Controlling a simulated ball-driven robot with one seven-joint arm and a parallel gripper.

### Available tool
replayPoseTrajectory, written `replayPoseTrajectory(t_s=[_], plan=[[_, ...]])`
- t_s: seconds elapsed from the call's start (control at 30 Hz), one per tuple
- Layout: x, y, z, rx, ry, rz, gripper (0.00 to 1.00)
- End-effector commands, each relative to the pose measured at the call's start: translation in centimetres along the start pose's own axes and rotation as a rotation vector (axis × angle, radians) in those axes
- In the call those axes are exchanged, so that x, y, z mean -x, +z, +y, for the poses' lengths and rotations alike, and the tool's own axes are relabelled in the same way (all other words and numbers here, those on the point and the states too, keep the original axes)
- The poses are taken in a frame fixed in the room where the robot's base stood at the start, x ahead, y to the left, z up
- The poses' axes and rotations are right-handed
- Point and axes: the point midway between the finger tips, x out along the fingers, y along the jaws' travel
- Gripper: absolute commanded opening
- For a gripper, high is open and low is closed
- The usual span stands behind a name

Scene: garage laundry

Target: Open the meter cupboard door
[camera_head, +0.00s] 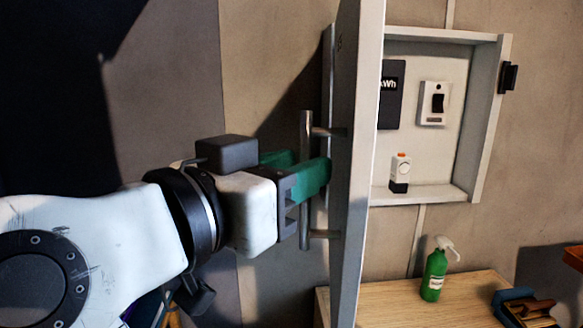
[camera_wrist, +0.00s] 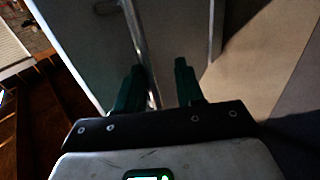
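The meter cupboard door (camera_head: 358,150) stands swung wide open, seen nearly edge-on in the head view. Its outer face, also in the wrist view (camera_wrist: 85,45), carries a vertical metal bar handle (camera_head: 306,125). My gripper (camera_head: 312,172) has green fingers at the middle of the handle. In the wrist view the fingers (camera_wrist: 160,80) are apart, with the bar (camera_wrist: 137,30) running down between them, close to the left finger. A gap shows on its right, so the gripper looks open around the bar. The cupboard (camera_head: 455,120) interior is in plain view.
Inside the cupboard are a black kWh meter (camera_head: 390,95), a white switch (camera_head: 434,103) and a small white device (camera_head: 400,172). A dark catch (camera_head: 508,78) sits on the right edge. Below, a wooden bench (camera_head: 400,307) holds a green spray bottle (camera_head: 435,275) and a brush-like item (camera_head: 525,308).

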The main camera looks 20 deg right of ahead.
Motion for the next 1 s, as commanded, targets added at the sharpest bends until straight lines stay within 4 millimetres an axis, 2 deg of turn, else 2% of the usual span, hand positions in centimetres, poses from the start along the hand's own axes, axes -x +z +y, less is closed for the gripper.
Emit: replayPoseTrajectory(t_s=[0.17, 0.4, 0.6, 0.8, 1.0], plan=[[1.5, 0.1, -0.1, -0.001, -0.003, 0.002, 0.37], [6.1, 0.2, -0.1, -0.001, -0.004, 0.001, 0.37], [9.2, 0.1, -0.1, 0.0, -0.001, 0.0, 0.37], [10.5, 0.1, -0.1, 0.0, 0.001, 0.0, 0.37], [10.6, 0.0, 0.0, 0.0, 0.002, 0.0, 0.37]])
